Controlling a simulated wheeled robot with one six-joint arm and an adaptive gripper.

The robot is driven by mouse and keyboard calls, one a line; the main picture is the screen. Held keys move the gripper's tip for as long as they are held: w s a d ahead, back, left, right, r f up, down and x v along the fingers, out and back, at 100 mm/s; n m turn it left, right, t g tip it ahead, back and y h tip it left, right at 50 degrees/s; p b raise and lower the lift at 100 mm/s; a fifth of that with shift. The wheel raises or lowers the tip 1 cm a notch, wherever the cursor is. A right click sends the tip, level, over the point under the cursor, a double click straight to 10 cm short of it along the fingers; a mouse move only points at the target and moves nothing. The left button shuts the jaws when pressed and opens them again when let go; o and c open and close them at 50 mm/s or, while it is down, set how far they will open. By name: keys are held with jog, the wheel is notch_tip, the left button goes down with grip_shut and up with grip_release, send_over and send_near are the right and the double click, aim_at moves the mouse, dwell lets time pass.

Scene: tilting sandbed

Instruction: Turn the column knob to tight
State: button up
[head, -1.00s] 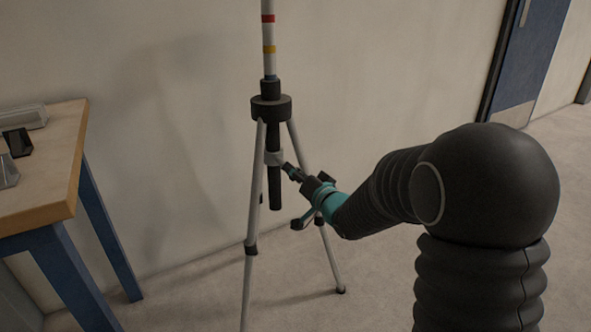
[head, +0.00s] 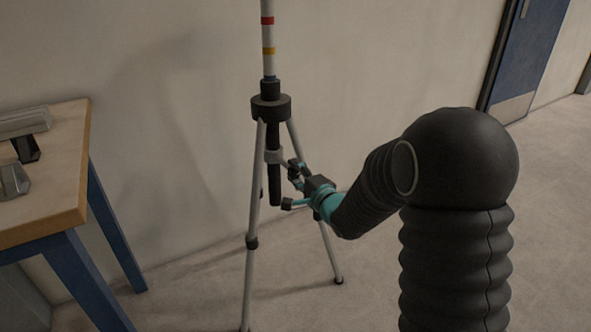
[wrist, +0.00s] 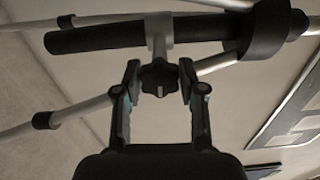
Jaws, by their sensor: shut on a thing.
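The column knob (wrist: 160,76) is a small black lobed knob on the grey collar of the tripod's black centre column (head: 274,180). The column also shows in the wrist view, lying across the top (wrist: 95,38). My gripper (wrist: 160,84) has one finger on each side of the knob and is shut on it. In the head view my gripper (head: 295,173) is just right of the column, and the knob cannot be made out clearly there. I see no mark that tells how tight the knob is.
The tripod's grey legs (head: 252,200) spread around the column, with one close behind my gripper. A striped pole (head: 268,35) stands on top. A wooden table (head: 70,205) with metal pieces is at the left. A wall is behind, and the floor at right is open.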

jog(key=shift+m, duration=0.7)
jog(key=o, duration=1.1)
jog(key=shift+o, duration=0.2)
jog(key=v, duration=1.2)
